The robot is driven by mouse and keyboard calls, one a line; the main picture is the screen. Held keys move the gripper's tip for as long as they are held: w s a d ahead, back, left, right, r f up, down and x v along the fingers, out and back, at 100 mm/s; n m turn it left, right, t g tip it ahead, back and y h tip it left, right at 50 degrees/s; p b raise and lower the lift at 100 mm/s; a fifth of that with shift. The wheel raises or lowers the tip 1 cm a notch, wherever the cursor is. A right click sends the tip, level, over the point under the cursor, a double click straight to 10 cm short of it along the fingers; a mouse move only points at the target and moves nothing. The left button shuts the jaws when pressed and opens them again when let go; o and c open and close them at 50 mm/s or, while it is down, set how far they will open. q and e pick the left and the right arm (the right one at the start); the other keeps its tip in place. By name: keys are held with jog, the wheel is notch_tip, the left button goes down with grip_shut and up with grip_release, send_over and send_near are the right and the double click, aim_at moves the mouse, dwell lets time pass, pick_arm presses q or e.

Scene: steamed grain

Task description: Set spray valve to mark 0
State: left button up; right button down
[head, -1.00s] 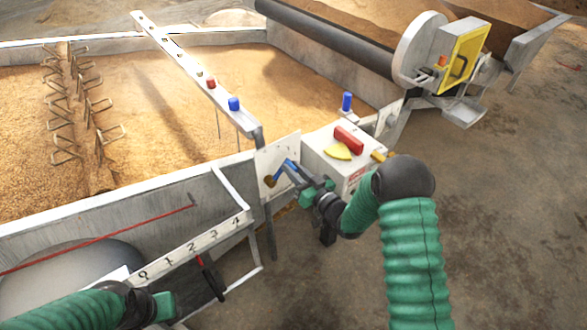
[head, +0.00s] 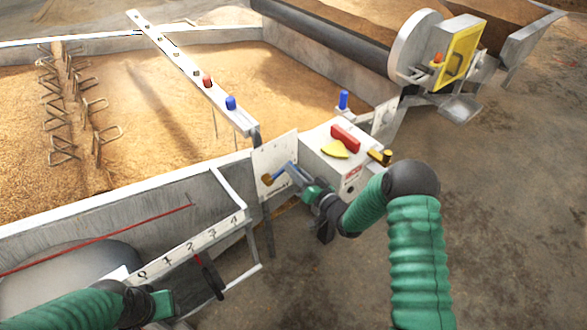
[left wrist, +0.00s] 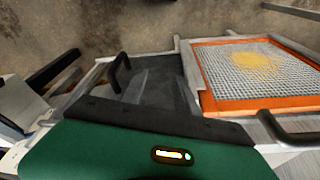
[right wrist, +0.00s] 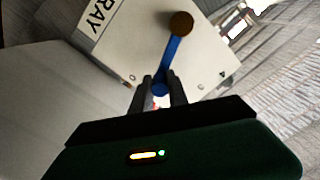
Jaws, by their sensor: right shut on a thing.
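The spray valve is a white plate (head: 284,150) with a blue lever (right wrist: 172,55) on a round brown pivot (right wrist: 181,23). In the right wrist view the lever runs from the pivot down to my right gripper (right wrist: 160,90), whose dark fingers are shut on its blue end. A mark that looks like 4 sits right of the lever end; a small mark on the left is too small to read. In the head view the right gripper (head: 294,174) partly hides the lever. My left gripper (head: 165,304) is at the lower left, away from the valve; its fingers are not clear.
A white box (head: 318,160) with a red handle (head: 346,138) and yellow pointer stands right of the plate. A scale bar (head: 190,248) numbered 0 to 4 is at the front. The left wrist view shows an orange-framed mesh (left wrist: 245,65). Open ground lies at right.

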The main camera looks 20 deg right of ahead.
jog(key=shift+w+d+f+m, duration=0.15)
jog(key=shift+f+m, duration=0.05)
jog(key=shift+m, duration=0.4)
jog(key=shift+w+d+f+m, duration=0.1)
jog(key=shift+w+f+m, duration=0.1)
jog(key=shift+m, duration=0.4)
jog(key=shift+f+m, duration=0.65)
jog(key=shift+m, duration=0.35)
jog(key=shift+f, duration=0.1)
jog(key=c, duration=1.3)
grip_release()
jog(key=p+v, duration=0.3)
jog(key=v, duration=1.4)
jog(key=shift+s+f+p, duration=0.2)
jog(key=shift+f+p, duration=0.15)
jog(key=shift+p, duration=0.05)
